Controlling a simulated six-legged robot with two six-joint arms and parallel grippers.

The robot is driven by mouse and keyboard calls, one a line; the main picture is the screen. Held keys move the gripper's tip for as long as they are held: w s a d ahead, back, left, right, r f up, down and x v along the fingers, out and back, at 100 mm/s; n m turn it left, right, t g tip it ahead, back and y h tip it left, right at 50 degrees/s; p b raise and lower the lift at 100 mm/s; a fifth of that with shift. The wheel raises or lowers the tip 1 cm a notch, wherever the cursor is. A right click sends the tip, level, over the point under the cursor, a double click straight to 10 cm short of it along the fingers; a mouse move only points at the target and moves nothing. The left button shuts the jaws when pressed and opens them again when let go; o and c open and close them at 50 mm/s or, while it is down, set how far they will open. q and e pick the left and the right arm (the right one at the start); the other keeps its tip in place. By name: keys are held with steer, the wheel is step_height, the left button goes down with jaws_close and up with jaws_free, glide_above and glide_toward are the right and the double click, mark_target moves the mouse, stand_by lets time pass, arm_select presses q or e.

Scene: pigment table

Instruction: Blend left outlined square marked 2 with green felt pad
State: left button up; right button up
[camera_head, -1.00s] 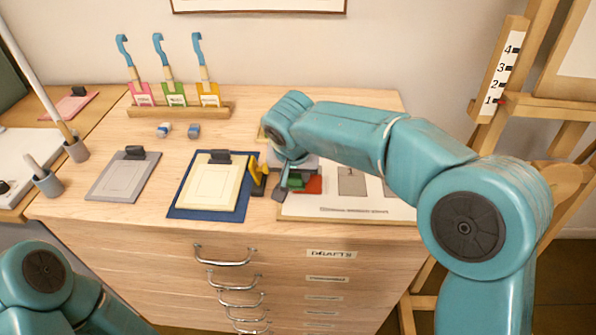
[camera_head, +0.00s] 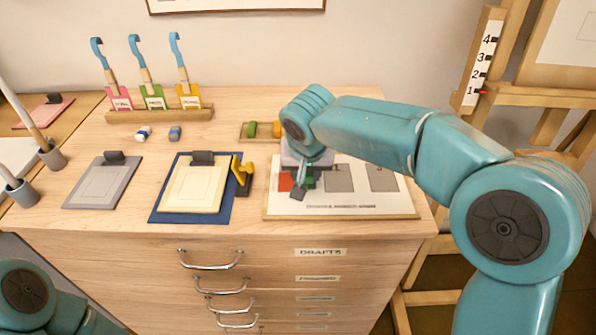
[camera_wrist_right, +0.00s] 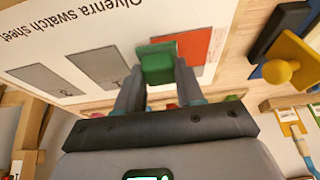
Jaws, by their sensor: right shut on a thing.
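A green felt pad (camera_head: 311,181) is held between the fingers of my right gripper (camera_head: 303,178). In the right wrist view the pad (camera_wrist_right: 157,66) sits between both fingertips (camera_wrist_right: 158,80). It overlaps the edge of a red square (camera_wrist_right: 196,48) on the white swatch sheet (camera_head: 345,208). I cannot tell whether the pad touches the sheet. Two grey squares, the nearer (camera_head: 339,180) and the farther (camera_head: 382,179), lie right of the red one in the head view. My left gripper is out of view; only part of that arm shows.
A grey clipboard (camera_head: 101,186) lies farther left. A small rack (camera_head: 246,137) with coloured pads is behind the gripper. Bare wood lies between the clipboards.

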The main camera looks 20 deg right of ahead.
step_height(320, 180, up, 7)
steer(key=p, duration=0.5)
steer(key=shift+p, duration=0.35)
steer(key=shift+s+f, duration=0.1)
stand_by(0.4)
